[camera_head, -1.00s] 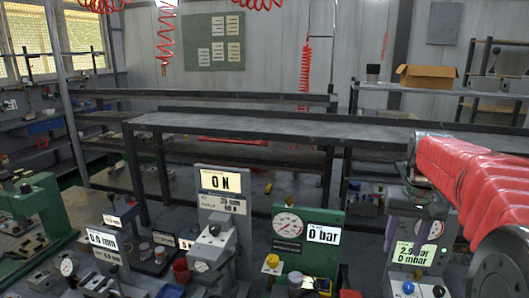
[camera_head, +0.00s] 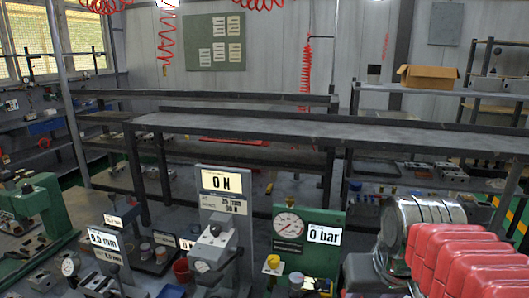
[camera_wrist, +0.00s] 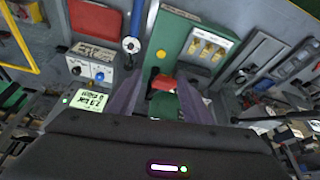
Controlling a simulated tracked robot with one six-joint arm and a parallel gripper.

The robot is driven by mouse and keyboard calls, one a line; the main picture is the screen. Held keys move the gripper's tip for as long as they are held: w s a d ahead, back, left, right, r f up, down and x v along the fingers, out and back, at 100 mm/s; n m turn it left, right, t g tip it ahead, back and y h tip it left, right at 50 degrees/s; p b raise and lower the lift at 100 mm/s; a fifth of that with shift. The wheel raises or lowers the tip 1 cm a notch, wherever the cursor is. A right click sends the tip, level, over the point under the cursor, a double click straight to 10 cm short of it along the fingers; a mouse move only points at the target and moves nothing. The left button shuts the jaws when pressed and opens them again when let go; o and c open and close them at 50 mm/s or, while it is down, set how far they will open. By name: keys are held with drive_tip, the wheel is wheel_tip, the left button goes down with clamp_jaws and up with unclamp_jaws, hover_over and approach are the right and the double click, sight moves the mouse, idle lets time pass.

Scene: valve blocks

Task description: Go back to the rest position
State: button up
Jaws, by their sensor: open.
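My gripper (camera_wrist: 160,88) shows in the wrist view as two dark purple fingers, spread apart with a gap between them. Nothing is held. A red block or cap (camera_wrist: 163,83) shows beyond the gap, apart from the fingers as far as I can tell. My gripper is not visible in the head view. There my red-sleeved arm (camera_head: 462,260) and a silver joint (camera_head: 415,222) are folded low at the lower right. What lies behind the arm there is hidden.
A grey force stand (camera_head: 215,215) with an "0 N" display and a green gauge panel (camera_head: 290,245) reading "0 bar" stand left of my arm. A green press (camera_head: 40,210) is at far left. A dark empty bench (camera_head: 290,128) crosses behind. A lit display (camera_wrist: 90,101) shows in the wrist view.

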drive_tip(key=s+a+f+n+t, duration=0.1)
drive_tip(key=s+a+f, duration=0.2)
drive_tip(key=s, duration=0.3)
drive_tip(key=shift+s+a+f, duration=0.35)
drive_tip(key=shift+s+f, duration=0.05)
drive_tip(key=shift+f, duration=0.2)
drive_tip(key=shift+w+r, duration=0.1)
idle(1.2)
drive_tip(key=w+d+r+m+g, duration=0.1)
drive_tip(key=w+d+r+m, duration=0.15)
drive_tip(key=w+d, duration=0.4)
drive_tip(key=w+d+r+m+g, duration=0.2)
drive_tip(key=w+d+r, duration=0.15)
drive_tip(key=w, duration=0.55)
drive_tip(key=w+d+f+m+g, duration=0.1)
drive_tip(key=w+d+f+m, duration=0.1)
drive_tip(key=w+d, duration=0.3)
drive_tip(key=w+d+f+m+g, duration=0.1)
drive_tip(key=w+d+f+m, duration=0.2)
drive_tip(key=d, duration=0.8)
drive_tip(key=w+f, duration=0.1)
drive_tip(key=w, duration=0.1)
drive_tip(key=shift+w+d+f, duration=0.2)
drive_tip(key=shift+w+d, duration=0.15)
drive_tip(key=shift+d, duration=0.05)
